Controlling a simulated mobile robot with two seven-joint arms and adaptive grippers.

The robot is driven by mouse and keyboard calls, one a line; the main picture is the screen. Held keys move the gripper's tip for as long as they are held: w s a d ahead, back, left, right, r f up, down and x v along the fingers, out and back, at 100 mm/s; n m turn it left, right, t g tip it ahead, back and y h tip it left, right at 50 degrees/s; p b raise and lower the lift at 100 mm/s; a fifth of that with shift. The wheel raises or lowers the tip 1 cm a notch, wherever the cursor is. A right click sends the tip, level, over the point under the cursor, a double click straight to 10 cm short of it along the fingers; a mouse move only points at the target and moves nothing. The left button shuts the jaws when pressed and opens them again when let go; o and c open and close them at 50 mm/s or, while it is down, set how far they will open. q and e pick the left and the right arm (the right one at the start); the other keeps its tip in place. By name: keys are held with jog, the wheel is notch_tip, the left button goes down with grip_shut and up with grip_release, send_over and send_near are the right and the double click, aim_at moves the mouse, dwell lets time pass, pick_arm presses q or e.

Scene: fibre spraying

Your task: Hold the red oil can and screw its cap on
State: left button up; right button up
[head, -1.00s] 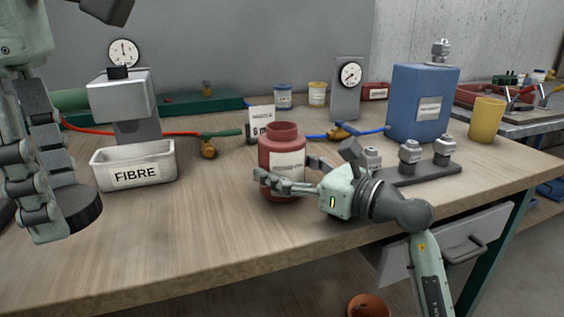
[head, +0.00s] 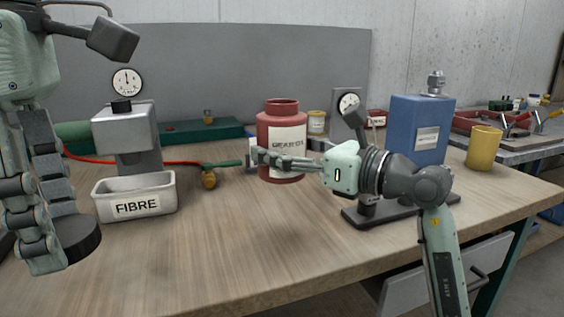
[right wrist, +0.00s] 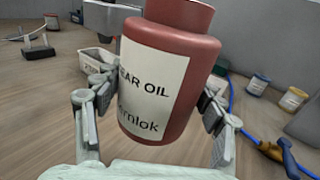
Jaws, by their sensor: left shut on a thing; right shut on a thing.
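The red oil can (head: 281,121), with a white "GEAR OIL" label, is upright in the head view, its neck uncapped, and appears raised above the table. My right gripper (head: 262,160) is shut around its body from the right. In the right wrist view the can (right wrist: 165,75) leans slightly between the two fingers (right wrist: 158,105). My left gripper (head: 58,240), at the left edge of the head view, is shut on a dark round cap (head: 78,240), held above the table and well left of the can. Part of the cap is hidden by the fingers.
A white FIBRE tray (head: 155,207) stands between the cap and the can, before a grey gauge stand (head: 126,135). A blue canister (head: 415,130) and yellow cup (head: 483,148) are at the right. The front middle of the wooden table (head: 240,245) is clear.

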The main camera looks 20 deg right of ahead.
jog(key=o, duration=0.8)
jog(key=c, duration=1)
jog(key=shift+s, duration=0.1)
